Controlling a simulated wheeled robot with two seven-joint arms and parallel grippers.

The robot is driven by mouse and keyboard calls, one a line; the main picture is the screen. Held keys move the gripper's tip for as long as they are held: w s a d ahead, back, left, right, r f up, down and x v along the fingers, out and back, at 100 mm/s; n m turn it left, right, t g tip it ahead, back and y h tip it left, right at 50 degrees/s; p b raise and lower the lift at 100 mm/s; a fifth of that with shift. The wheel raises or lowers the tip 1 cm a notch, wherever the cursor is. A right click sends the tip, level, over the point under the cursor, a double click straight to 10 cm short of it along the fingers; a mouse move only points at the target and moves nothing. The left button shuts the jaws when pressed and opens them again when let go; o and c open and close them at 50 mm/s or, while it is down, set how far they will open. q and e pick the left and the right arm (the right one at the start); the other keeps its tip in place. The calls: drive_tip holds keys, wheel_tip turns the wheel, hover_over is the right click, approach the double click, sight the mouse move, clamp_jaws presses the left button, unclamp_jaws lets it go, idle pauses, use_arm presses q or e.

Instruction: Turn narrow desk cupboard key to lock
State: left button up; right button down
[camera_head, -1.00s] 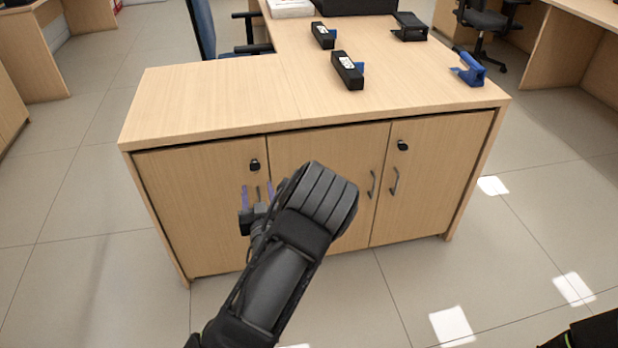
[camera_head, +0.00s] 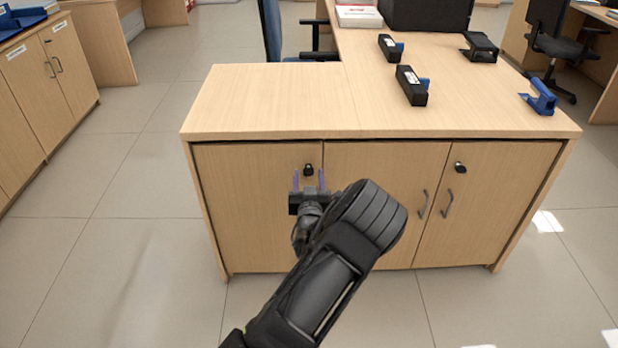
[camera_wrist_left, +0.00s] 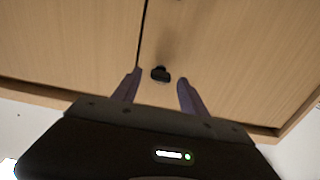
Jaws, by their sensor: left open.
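The narrow desk cupboard door (camera_head: 240,205) is the left one on the counter front and is shut. Its black key (camera_head: 308,169) sits in the lock near the door's upper right corner. In the left wrist view the key (camera_wrist_left: 161,74) lies ahead of and between the two purple fingers. My left gripper (camera_head: 309,178) is open and empty, just below the key in the head view, with a finger to each side. Whether the fingers reach the key's depth, I cannot tell. My right gripper is not in view.
The wider cupboard has two doors with metal handles (camera_head: 448,203) and its own black key (camera_head: 460,167). The countertop (camera_head: 270,100) overhangs the doors and holds black boxes (camera_head: 411,86) and a blue tape dispenser (camera_head: 540,98). The floor left of the desk is clear.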

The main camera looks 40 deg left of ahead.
use_arm(q)
drive_tip(key=shift+w+a, duration=0.2)
clamp_jaws()
idle(0.5)
